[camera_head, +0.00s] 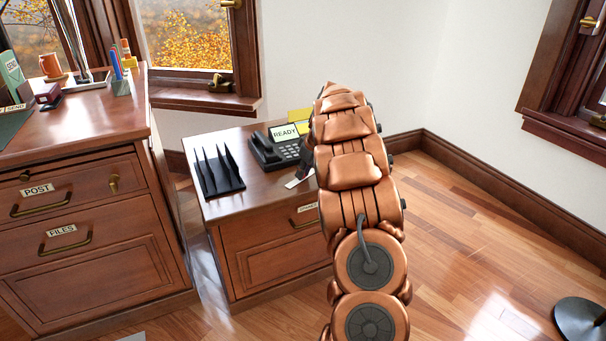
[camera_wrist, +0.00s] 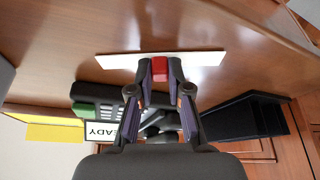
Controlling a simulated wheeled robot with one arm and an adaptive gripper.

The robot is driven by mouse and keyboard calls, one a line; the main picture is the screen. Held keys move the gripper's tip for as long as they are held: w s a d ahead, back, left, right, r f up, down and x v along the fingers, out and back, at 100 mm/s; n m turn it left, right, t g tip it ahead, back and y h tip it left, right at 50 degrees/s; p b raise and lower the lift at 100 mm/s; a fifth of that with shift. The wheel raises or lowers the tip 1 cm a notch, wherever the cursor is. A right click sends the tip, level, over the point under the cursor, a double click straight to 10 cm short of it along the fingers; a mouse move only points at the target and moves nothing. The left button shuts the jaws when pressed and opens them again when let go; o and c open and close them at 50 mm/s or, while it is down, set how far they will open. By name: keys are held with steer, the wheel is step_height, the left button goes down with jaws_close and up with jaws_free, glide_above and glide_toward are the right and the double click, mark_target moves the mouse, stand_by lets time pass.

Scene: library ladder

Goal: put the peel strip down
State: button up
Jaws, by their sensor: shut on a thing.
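The peel strip (camera_wrist: 205,58) is a long, thin white strip with a red block (camera_wrist: 160,69) at its middle. My gripper (camera_wrist: 160,80) is shut on the red block, with one finger on each side of it, and the white strip extends out to both sides. In the head view, the white strip (camera_head: 293,183) shows over the front part of the low cabinet top (camera_head: 232,204). My gripper there is mostly hidden behind my arm. I cannot tell whether the strip touches the top.
A black file rack (camera_head: 218,174) stands left on the low cabinet. A dark phone (camera_head: 274,150), a READY card (camera_head: 285,132) and a yellow piece (camera_head: 300,115) are behind the strip. A taller desk (camera_head: 80,125) stands left. Bare cabinet top lies between rack and strip.

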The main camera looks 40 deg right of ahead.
steer(key=shift+f, duration=0.1)
steer(key=o, duration=0.7)
steer(key=shift+c, duration=0.2)
